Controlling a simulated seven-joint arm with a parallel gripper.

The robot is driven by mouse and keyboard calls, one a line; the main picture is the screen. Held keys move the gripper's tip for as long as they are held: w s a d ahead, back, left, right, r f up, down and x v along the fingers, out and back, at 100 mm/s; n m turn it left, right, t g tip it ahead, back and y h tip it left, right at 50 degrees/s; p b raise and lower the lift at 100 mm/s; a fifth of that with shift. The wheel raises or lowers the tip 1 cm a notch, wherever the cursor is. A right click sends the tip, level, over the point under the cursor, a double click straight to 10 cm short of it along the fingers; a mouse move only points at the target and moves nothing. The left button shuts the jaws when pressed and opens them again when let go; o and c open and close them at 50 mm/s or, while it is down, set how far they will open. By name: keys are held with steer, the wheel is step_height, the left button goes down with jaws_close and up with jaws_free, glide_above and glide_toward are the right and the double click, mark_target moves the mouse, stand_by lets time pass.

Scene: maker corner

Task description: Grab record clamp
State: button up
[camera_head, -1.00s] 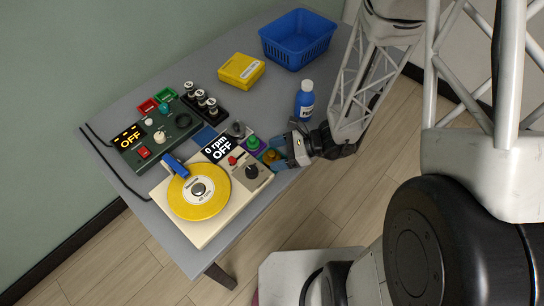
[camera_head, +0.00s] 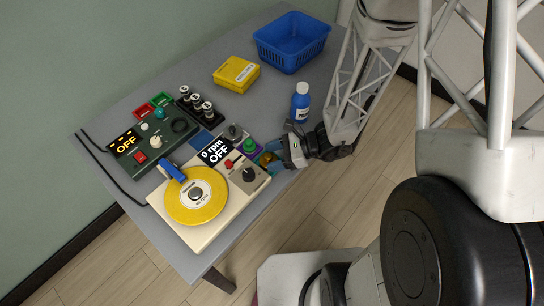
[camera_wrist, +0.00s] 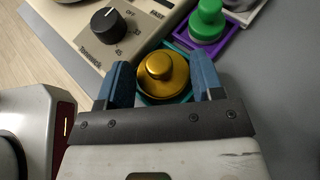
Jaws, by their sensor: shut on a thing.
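A gold record clamp (camera_wrist: 160,72) with a round stepped knob sits in a small teal square holder (camera_wrist: 181,97) at the table's right edge. My gripper (camera_wrist: 161,80) is shut on the gold clamp, with a blue finger on each side of it. In the head view my gripper (camera_head: 280,157) reaches in from the right and partly hides the gold clamp (camera_head: 266,158). I cannot see a gap between the clamp and its holder.
A similar green piece (camera_wrist: 207,22) stands close by in a purple holder. The cream turntable (camera_head: 214,227) with a yellow record (camera_head: 182,209) lies left. A blue bottle (camera_head: 301,104), yellow box (camera_head: 236,73) and blue basket (camera_head: 288,57) stand farther back.

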mark_target(274, 158)
steer(key=shift+r, duration=0.15)
step_height(274, 158, up, 18)
stand_by(0.8)
steer(key=shift+w+f, duration=0.2)
stand_by(0.5)
